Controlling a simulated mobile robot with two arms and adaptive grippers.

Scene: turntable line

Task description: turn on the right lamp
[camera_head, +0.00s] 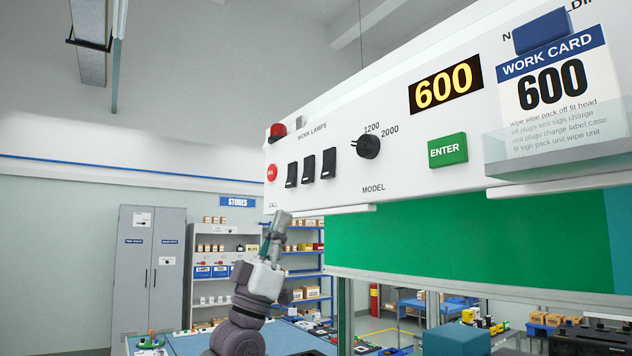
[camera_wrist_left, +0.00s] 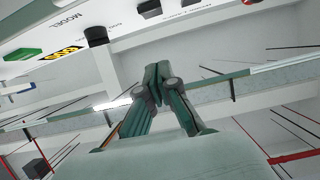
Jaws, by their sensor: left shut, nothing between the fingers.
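Three black rocker switches sit in a row under the words WORK LAMPS on the white panel (camera_head: 395,178). The right switch (camera_head: 328,164) is nearest the model knob, with the middle switch (camera_head: 308,169) and left switch (camera_head: 291,174) beside it. My left gripper (camera_head: 281,216) is shut and empty, pointing up just below the panel's lower left edge, apart from the switches. In the left wrist view its closed fingertips (camera_wrist_left: 157,72) are clear of the panel, and the right switch (camera_wrist_left: 150,8) shows at the top edge. My right gripper is out of view.
The panel also bears a black knob (camera_head: 369,146), a green ENTER button (camera_head: 448,150), a red button (camera_head: 271,173), a display reading 600 (camera_head: 445,84) and a work card (camera_head: 556,85) in a clear holder. A pale strip (camera_head: 340,210) runs beneath the panel's lower edge.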

